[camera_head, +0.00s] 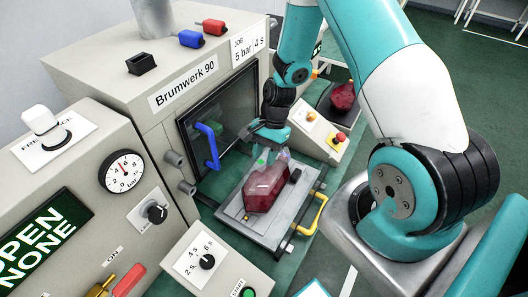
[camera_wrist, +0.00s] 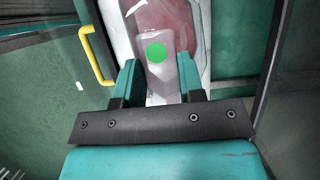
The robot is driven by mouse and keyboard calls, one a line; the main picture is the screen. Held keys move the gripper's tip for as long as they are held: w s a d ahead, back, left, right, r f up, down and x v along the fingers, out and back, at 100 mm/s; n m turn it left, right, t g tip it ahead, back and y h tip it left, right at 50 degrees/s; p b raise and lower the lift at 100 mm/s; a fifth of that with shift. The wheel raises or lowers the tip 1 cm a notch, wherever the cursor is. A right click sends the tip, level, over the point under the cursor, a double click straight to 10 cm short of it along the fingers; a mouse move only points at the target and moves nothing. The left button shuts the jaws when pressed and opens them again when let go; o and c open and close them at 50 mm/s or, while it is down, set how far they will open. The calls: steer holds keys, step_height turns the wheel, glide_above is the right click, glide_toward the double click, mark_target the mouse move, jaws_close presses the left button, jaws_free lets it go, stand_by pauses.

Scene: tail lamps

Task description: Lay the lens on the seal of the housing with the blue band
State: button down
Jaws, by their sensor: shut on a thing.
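A red translucent lens (camera_head: 264,192) shows over a grey plate (camera_head: 235,221) in front of the open machine. My gripper (camera_head: 268,150) is at its far end. In the wrist view my gripper (camera_wrist: 158,82) is shut on a pale tab of the lens (camera_wrist: 156,78) that bears a green dot, one finger on each side. A white rim (camera_wrist: 119,35) shows around the red part; I cannot tell whether the lens touches it. No blue band is visible on the housing, which is mostly covered.
The machine's dark door (camera_head: 222,115) with a blue handle (camera_head: 208,147) stands left of my gripper. A yellow handle (camera_head: 314,214) is at the plate's right. Another red part (camera_head: 343,95) lies behind on a dark stand. A button box (camera_head: 318,130) stands close to the arm.

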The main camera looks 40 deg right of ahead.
steer(key=shift+a, duration=0.1)
steer(key=shift+s+f+b, duration=0.1)
steer(key=shift+f+b, duration=1.9)
steer(key=shift+f, duration=0.8)
steer(key=shift+f, duration=0.2)
steer(key=shift+f+b, duration=0.8)
steer(key=shift+f, duration=0.25)
steer(key=c, duration=0.7)
jaws_free()
steer(key=shift+o, duration=0.2)
steer(key=b+v, duration=0.3)
steer(key=v, duration=1.4)
steer(key=shift+r, duration=0.2)
